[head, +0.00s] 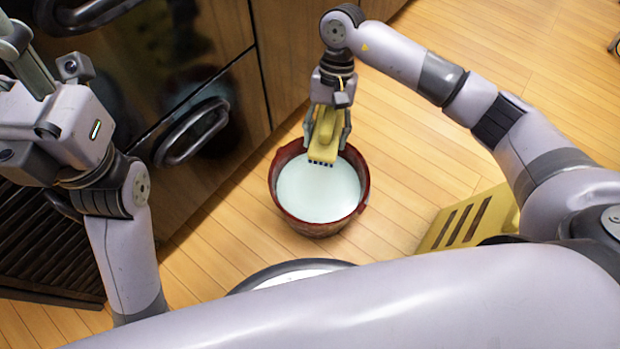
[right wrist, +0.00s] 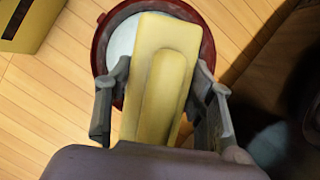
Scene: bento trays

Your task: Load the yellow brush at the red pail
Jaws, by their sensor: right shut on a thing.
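The red pail (head: 277,205) stands on the wooden floor in the head view, filled with pale, whitish-green paint (head: 315,195). My right gripper (head: 326,142) is shut on the yellow brush (head: 327,136) and points down over the back of the pail. The brush's dark bristle end is over the paint; I cannot tell whether it touches it. In the right wrist view the brush (right wrist: 162,75) lies between the two fingers, with the pail rim (right wrist: 102,45) behind it. My left arm comes in at the left of the head view; its fingertips do not show clearly.
Wooden cabinets (head: 225,25) with dark oval handles (head: 192,132) stand left of and behind the pail. A yellow slotted box (head: 468,220) stands on the floor to the right. A dark slatted panel is at the lower left.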

